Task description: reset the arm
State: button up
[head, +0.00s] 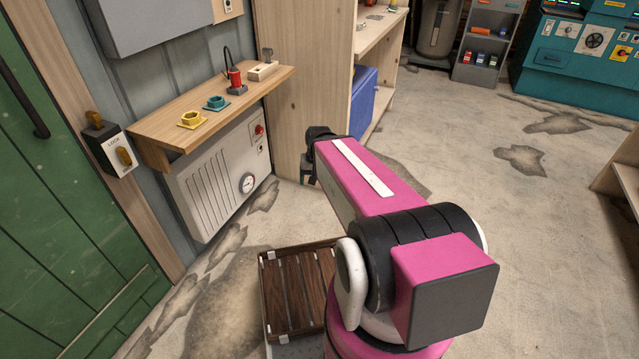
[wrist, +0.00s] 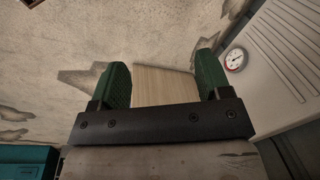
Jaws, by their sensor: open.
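My arm is pink and black and stretches away from me in the head view, towards the side of the wooden shelf unit (head: 300,105). My gripper (wrist: 162,82) shows in the wrist view with two green fingers set wide apart on a black bar. Nothing is between the fingers; a pale wooden panel (wrist: 163,90) lies behind the gap. In the head view the fingers are hidden beyond the dark end of the arm.
A wooden wall shelf (head: 215,112) holds a yellow ring piece (head: 192,119), a teal ring piece (head: 216,103) and a red plug-like part (head: 235,80). A grey panel with a gauge (head: 222,172) is below. A slatted crate (head: 297,292) stands beside my arm.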

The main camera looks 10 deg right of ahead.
jog(key=shift+s+d+f+n+g+h, duration=0.2)
jog(key=shift+s+d+n+h, duration=0.1)
jog(key=shift+s+d+n, duration=0.15)
jog(key=shift+s+d+f+n+g+h, duration=0.1)
jog(key=shift+s+d+f+n+h, duration=0.05)
jog(key=shift+s+d+n+h, duration=0.3)
dwell(0.7)
